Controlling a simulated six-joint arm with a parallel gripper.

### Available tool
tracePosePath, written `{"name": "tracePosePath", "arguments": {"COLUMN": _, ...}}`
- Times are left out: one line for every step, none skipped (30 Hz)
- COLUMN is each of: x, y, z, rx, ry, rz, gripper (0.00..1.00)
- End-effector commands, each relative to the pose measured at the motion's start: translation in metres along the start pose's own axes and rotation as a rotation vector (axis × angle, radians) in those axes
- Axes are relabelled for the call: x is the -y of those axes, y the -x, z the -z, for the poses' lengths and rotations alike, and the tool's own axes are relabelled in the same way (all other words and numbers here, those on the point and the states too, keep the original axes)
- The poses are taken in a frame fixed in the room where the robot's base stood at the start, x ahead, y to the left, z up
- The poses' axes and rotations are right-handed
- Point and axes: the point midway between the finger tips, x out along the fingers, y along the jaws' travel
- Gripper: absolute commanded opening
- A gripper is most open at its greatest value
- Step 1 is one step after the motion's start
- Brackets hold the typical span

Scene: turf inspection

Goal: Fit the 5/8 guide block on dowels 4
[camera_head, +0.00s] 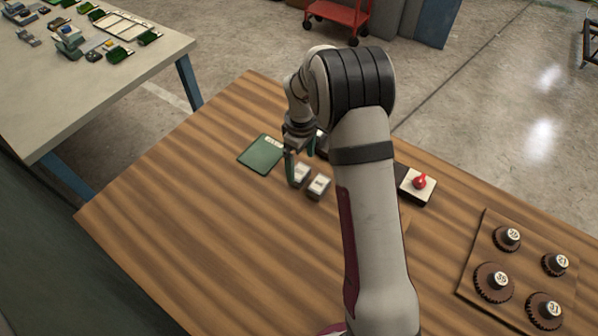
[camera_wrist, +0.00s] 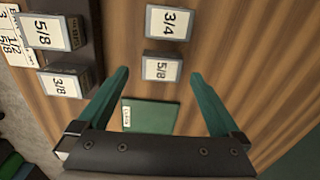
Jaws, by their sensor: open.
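A block labelled 5/8 (camera_wrist: 162,69) lies on the wooden table between my gripper's spread fingers in the wrist view. It appears as the nearer-to-green-pad block (camera_head: 300,174) in the head view. My gripper (camera_wrist: 160,78) is open and empty above it; the gap between them is hard to judge. A block labelled 3/4 (camera_wrist: 169,23) lies beside it. Another block labelled 5/8 (camera_wrist: 46,33) and one labelled 3/8 (camera_wrist: 64,86) sit at the left on something dark. I cannot make out any dowels marked 4.
A green pad (camera_head: 260,154) lies near the far table edge. A printed number card (camera_wrist: 12,40) is at the left. A red knob (camera_head: 419,182) stands on a small box, and a board (camera_head: 520,273) carries several numbered gears. The table's front left is clear.

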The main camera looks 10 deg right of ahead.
Motion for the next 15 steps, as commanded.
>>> {"name": "tracePosePath", "arguments": {"x": 0.002, "y": -0.010, "z": 0.000, "rx": 0.004, "ry": 0.000, "rz": 0.004, "gripper": 1.00}}
{"name": "tracePosePath", "arguments": {"x": 0.002, "y": -0.017, "z": 0.001, "rx": 0.003, "ry": 0.000, "rz": 0.003, "gripper": 1.00}}
{"name": "tracePosePath", "arguments": {"x": 0.003, "y": -0.025, "z": 0.002, "rx": 0.004, "ry": 0.000, "rz": 0.004, "gripper": 1.00}}
{"name": "tracePosePath", "arguments": {"x": 0.003, "y": -0.031, "z": 0.002, "rx": 0.003, "ry": 0.000, "rz": 0.003, "gripper": 1.00}}
{"name": "tracePosePath", "arguments": {"x": 0.003, "y": -0.036, "z": 0.002, "rx": 0.004, "ry": -0.001, "rz": 0.003, "gripper": 1.00}}
{"name": "tracePosePath", "arguments": {"x": 0.002, "y": -0.041, "z": 0.002, "rx": 0.002, "ry": -0.002, "rz": 0.001, "gripper": 1.00}}
{"name": "tracePosePath", "arguments": {"x": 0.002, "y": -0.044, "z": 0.002, "rx": 0.002, "ry": -0.002, "rz": 0.001, "gripper": 1.00}}
{"name": "tracePosePath", "arguments": {"x": 0.002, "y": -0.046, "z": 0.003, "rx": 0.002, "ry": -0.002, "rz": 0.000, "gripper": 1.00}}
{"name": "tracePosePath", "arguments": {"x": 0.002, "y": -0.047, "z": 0.003, "rx": 0.001, "ry": -0.002, "rz": -0.001, "gripper": 1.00}}
{"name": "tracePosePath", "arguments": {"x": 0.002, "y": -0.048, "z": 0.003, "rx": 0.001, "ry": -0.002, "rz": -0.002, "gripper": 1.00}}
{"name": "tracePosePath", "arguments": {"x": 0.002, "y": -0.047, "z": 0.003, "rx": 0.000, "ry": -0.002, "rz": -0.002, "gripper": 1.00}}
{"name": "tracePosePath", "arguments": {"x": 0.002, "y": -0.047, "z": 0.003, "rx": 0.000, "ry": -0.002, "rz": -0.002, "gripper": 1.00}}
{"name": "tracePosePath", "arguments": {"x": 0.002, "y": -0.047, "z": 0.003, "rx": 0.001, "ry": -0.002, "rz": -0.002, "gripper": 1.00}}
{"name": "tracePosePath", "arguments": {"x": 0.002, "y": -0.047, "z": 0.003, "rx": 0.001, "ry": -0.002, "rz": -0.002, "gripper": 1.00}}
{"name": "tracePosePath", "arguments": {"x": 0.002, "y": -0.047, "z": 0.003, "rx": 0.001, "ry": -0.002, "rz": -0.002, "gripper": 0.95}}
